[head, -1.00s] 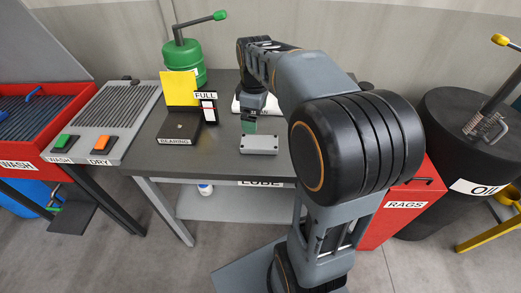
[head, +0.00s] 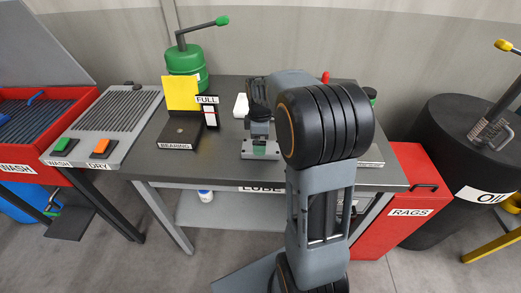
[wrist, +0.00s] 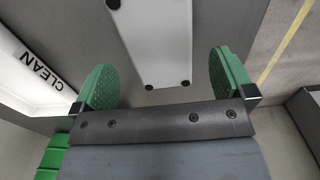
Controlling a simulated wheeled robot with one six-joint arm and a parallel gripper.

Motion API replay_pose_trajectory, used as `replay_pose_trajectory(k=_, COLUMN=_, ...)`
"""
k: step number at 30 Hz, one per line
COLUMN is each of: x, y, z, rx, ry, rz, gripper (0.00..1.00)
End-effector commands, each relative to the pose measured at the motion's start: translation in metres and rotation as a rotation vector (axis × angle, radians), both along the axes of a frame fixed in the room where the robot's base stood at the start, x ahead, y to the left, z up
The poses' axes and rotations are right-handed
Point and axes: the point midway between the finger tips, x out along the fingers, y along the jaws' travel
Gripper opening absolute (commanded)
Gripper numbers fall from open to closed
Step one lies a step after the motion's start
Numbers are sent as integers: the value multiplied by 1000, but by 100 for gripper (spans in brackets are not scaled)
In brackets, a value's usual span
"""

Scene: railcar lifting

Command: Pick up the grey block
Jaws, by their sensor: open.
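The grey block (head: 247,154) lies near the front edge of the dark workbench (head: 215,165), partly hidden by my gripper in the head view. In the wrist view the block (wrist: 152,45) is a pale plate with dark round spots at its corners. My gripper (head: 259,149) points down over the block. In the wrist view my gripper (wrist: 164,80) is open, with one green finger pad on each side of the block's line and gaps to both. Nothing is held. The height between the fingertips and the block is hard to tell.
A box labelled BEARING (head: 181,133), a FULL gauge (head: 209,112) and a green canister (head: 185,68) stand left of my gripper. A white tray (wrist: 22,75) labelled CLEAN shows in the wrist view. The bench between the bearing box and block is clear.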

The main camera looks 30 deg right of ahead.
Motion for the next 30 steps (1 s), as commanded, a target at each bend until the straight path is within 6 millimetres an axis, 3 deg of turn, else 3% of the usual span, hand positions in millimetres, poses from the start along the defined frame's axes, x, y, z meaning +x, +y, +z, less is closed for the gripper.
replay_pose_trajectory(k=9, x=-1, y=-1, z=-38, rx=1, ry=2, rz=0, gripper=100)
replay_pose_trajectory(k=18, x=-1, y=-1, z=-42, rx=0, ry=0, rz=-1, gripper=100)
replay_pose_trajectory(k=30, x=-1, y=-2, z=-41, rx=0, ry=0, rz=-1, gripper=63)
